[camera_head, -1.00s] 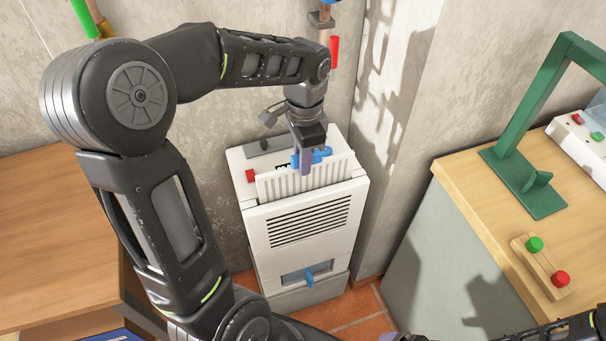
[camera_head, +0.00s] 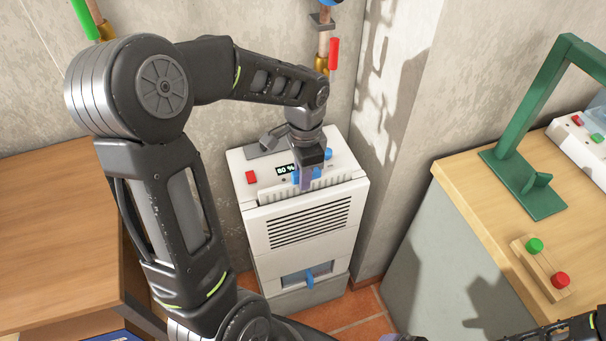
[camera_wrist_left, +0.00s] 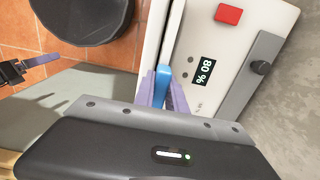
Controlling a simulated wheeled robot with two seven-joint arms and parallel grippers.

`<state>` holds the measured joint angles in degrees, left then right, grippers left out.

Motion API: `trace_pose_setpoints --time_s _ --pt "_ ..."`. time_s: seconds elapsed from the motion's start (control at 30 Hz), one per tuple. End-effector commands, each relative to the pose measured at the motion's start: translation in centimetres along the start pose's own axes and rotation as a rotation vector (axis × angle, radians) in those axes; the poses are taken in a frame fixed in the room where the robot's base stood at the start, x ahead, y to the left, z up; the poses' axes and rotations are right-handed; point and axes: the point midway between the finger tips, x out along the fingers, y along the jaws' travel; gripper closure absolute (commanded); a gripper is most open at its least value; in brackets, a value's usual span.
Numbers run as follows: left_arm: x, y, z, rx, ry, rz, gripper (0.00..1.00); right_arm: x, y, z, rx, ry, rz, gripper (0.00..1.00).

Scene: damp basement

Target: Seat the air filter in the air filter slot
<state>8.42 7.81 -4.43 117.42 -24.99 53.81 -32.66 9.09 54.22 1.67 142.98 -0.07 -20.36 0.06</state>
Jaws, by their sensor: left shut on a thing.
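The air filter (camera_head: 331,182) is a white ribbed panel with a blue grip tab (camera_wrist_left: 162,86). Most of it is down inside the air filter slot (camera_head: 352,177), in the top of the white dehumidifier; a low ribbed strip still shows above the opening. My left gripper (camera_head: 306,183) points down over the slot, its purple fingers shut on the blue tab. The fingers and tab also show in the left wrist view (camera_wrist_left: 160,88). The filter's lower part is hidden in the housing. My right gripper (camera_wrist_left: 42,66) shows only partly, at the left of the wrist view.
The dehumidifier's top has a red button (camera_head: 251,176), a display (camera_head: 286,169) reading 80 % and a blue knob (camera_head: 328,153). A wooden table (camera_head: 60,230) stands left. A bench at right holds a green frame (camera_head: 525,190) and a button block (camera_head: 543,267). Walls are close behind.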

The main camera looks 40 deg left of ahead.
Motion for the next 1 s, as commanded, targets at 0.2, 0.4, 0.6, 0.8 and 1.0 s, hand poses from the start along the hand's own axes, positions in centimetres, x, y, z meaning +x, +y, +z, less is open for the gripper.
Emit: trace_pose_setpoints --time_s 0.2,0.4,0.6,0.8,1.0 --pt "0.6 0.0 0.0 0.000 0.000 0.000 1.00 0.4 0.2 0.0 0.000 0.000 0.000 0.00" --pt "1.2 0.0 0.0 0.000 0.000 0.000 1.00 0.8 0.3 0.0 0.000 0.001 0.000 0.00" --pt "1.2 0.0 0.0 0.000 0.000 0.001 0.80 0.8 0.3 0.0 0.000 0.001 0.000 0.00" --pt "1.2 0.0 0.0 0.000 0.000 0.000 0.64 0.8 0.3 0.0 0.000 0.001 0.000 0.00" --pt "1.2 0.0 0.0 0.000 0.000 0.000 0.62 0.8 0.3 0.0 0.000 0.001 0.000 0.00"
